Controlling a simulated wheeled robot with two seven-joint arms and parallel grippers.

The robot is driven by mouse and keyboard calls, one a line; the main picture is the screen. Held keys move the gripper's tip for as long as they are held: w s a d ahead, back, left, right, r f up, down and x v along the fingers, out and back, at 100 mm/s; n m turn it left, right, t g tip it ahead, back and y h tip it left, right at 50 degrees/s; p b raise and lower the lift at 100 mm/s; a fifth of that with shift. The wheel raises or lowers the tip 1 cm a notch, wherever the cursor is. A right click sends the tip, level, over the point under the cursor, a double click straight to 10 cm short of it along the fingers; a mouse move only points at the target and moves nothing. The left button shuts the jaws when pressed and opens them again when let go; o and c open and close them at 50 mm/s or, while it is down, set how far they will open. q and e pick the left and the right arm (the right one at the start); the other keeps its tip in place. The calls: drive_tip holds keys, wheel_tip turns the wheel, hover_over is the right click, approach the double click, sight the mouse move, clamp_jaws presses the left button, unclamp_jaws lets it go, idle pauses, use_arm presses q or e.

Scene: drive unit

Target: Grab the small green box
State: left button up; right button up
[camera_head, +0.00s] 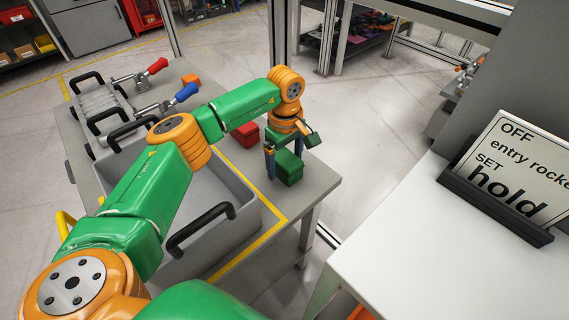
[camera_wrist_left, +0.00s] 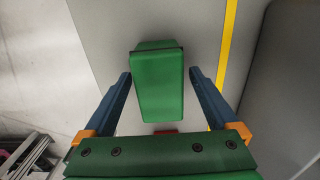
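The small green box (camera_head: 288,168) sits on the grey table near its right corner in the head view. My left gripper (camera_head: 284,160) is over it, pointing down, with one finger on either side. In the left wrist view the green box (camera_wrist_left: 157,85) lies between the two blue fingers of the left gripper (camera_wrist_left: 160,80). A gap shows between each finger and the box, so the gripper is open and not touching its sides. My right gripper is not in view.
A red box (camera_head: 247,134) stands close behind the green one. A grey crate (camera_head: 232,190) with black handles is left of it, by a yellow line (camera_head: 245,248). Clamps with red (camera_head: 157,66) and blue (camera_head: 186,92) handles lie farther back. A white table with a sign (camera_head: 520,165) is at right.

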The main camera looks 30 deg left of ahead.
use_arm(q)
clamp_jaws()
